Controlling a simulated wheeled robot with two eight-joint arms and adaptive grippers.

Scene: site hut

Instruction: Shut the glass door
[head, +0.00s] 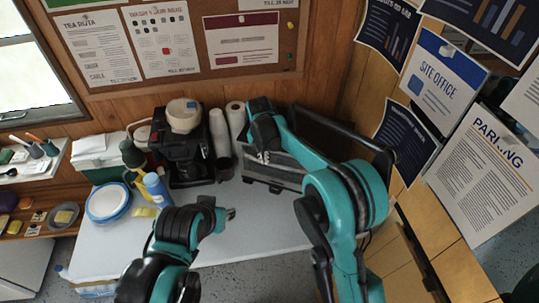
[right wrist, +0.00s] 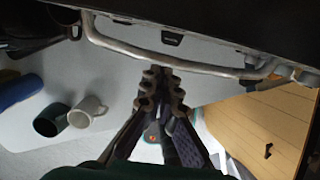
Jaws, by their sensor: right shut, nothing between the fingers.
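A grey and black oven-like appliance (head: 272,178) stands at the back right of the white counter, partly hidden by my right arm. I cannot clearly tell its glass door or how far it is open. In the right wrist view a bent metal handle bar (right wrist: 205,66) runs along a dark panel edge. My right gripper (head: 263,157) is shut and empty at the appliance; in the right wrist view its fingertips (right wrist: 162,74) overlap the bar, contact unclear. My left gripper (head: 231,213) hangs over the front of the counter, apart from the appliance; its jaws are unclear.
A black coffee machine (head: 182,150) and paper rolls (head: 236,118) stand left of the appliance. A blue bottle (head: 157,188) and plates (head: 108,202) are further left. A white mug (right wrist: 88,111) and a dark green mug (right wrist: 51,120) show in the wrist view. The counter's front middle is clear.

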